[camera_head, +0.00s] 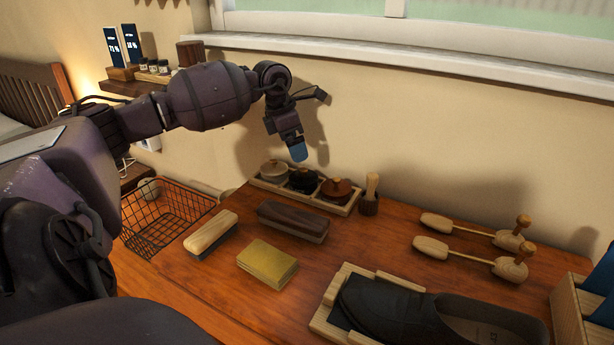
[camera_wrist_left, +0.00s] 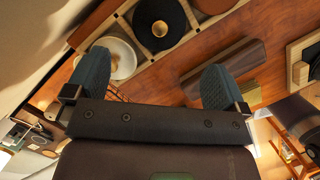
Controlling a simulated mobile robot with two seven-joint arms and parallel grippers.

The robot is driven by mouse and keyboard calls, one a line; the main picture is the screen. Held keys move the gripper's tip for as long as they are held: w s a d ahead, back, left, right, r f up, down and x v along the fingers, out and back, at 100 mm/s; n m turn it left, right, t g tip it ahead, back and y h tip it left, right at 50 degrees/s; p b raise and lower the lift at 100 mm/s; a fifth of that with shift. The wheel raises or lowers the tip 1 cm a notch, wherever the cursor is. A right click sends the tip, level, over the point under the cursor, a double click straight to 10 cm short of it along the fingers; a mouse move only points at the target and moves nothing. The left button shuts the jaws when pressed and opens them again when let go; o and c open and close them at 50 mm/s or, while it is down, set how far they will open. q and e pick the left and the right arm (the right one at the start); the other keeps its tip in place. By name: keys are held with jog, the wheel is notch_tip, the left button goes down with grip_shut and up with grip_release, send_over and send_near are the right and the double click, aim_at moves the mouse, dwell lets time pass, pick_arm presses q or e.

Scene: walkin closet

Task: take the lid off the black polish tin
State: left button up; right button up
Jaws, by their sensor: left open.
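The black polish tin (camera_head: 304,182) stands in the middle of a light wooden tray (camera_head: 349,208) at the back of the table, with its lid on. In the left wrist view the black tin (camera_wrist_left: 172,38) shows a round dark top with a small pale knob. A pale grey tin (camera_head: 272,171) stands to its left and a red-brown tin (camera_head: 336,190) to its right. My left gripper (camera_head: 298,151) is above the tray, apart from the tins. Its blue fingers are spread and empty in the wrist view (camera_wrist_left: 155,80). My right gripper is not seen.
A small pot with a wooden-handled tool (camera_head: 369,203) stands right of the tray. In front lie a dark brush (camera_head: 293,221), a pale brush (camera_head: 211,234) and yellow cloths (camera_head: 267,264). Shoe trees (camera_head: 475,258) and a dark shoe (camera_head: 390,310) are to the right. A wire basket (camera_head: 160,215) is left.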

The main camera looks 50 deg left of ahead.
aim_at(303, 169)
pick_arm(q)
jog(key=b+x, duration=0.1)
jog(key=x, duration=0.8)
jog(key=shift+r, duration=0.1)
jog(key=shift+r, duration=0.1)
jog(key=c, duration=0.8)
